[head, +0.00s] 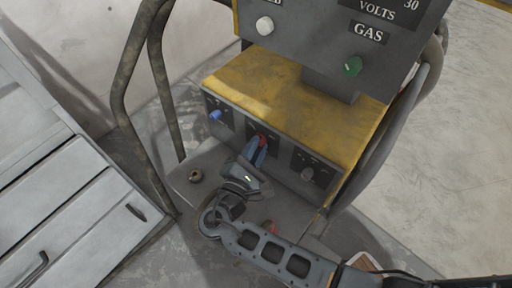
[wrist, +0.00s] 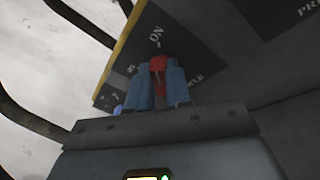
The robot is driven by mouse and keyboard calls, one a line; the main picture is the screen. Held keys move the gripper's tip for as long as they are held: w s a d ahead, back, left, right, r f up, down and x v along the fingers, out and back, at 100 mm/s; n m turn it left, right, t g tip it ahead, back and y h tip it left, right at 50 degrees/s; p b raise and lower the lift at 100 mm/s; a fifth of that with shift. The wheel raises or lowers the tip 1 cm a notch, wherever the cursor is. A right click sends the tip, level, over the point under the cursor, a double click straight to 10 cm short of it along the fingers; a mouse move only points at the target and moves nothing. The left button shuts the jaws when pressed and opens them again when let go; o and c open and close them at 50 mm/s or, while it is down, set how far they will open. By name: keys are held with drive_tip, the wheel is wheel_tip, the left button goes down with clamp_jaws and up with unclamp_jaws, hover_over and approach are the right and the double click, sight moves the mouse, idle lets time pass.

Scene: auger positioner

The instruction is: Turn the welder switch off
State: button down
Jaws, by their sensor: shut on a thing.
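The red welder switch (head: 263,140) sits on the middle dark panel of the front of the yellow-topped welder (head: 295,88). My gripper (head: 259,150) is at that panel, its blue fingers shut on the red switch. In the wrist view the red switch (wrist: 158,64) shows between my two fingertips (wrist: 161,76), one on each side. An "ON" label stands just above it, and the switch's upper end lies near that label. Its lower part is partly hidden by my fingers, and I cannot tell its exact setting.
A blue knob (head: 215,115) is left of the switch and a grey knob (head: 307,174) is right. A box with a white knob (head: 265,25) and a green knob (head: 352,66) stands above. A metal tube frame (head: 137,80) rises at left. A small round brass-coloured piece (head: 195,175) lies on the ledge.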

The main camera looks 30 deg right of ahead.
drive_tip(key=shift+r+p, duration=0.15)
drive_tip(key=shift+p, duration=0.25)
drive_tip(key=shift+w+a+r+n+g+y+p, duration=0.25)
drive_tip(key=shift+n+g+p, duration=0.65)
drive_tip(key=shift+n+p, duration=1.65)
drive_tip(key=shift+w+d+f+n+g+y+p, duration=0.15)
drive_tip(key=shift+w+n+g+p, duration=0.5)
drive_tip(key=shift+n+p, duration=1.95)
drive_tip(key=shift+w+a+r+n+g+y+p, duration=0.15)
drive_tip(key=shift+n+g+p, duration=1)
drive_tip(key=shift+n+p, duration=1.4)
drive_tip(key=shift+f+p, duration=0.1)
drive_tip(key=shift+p, duration=0.2)
drive_tip(key=c, duration=1.1)
unclamp_jaws()
drive_tip(key=shift+o, duration=0.2)
drive_tip(key=shift+a, duration=0.1)
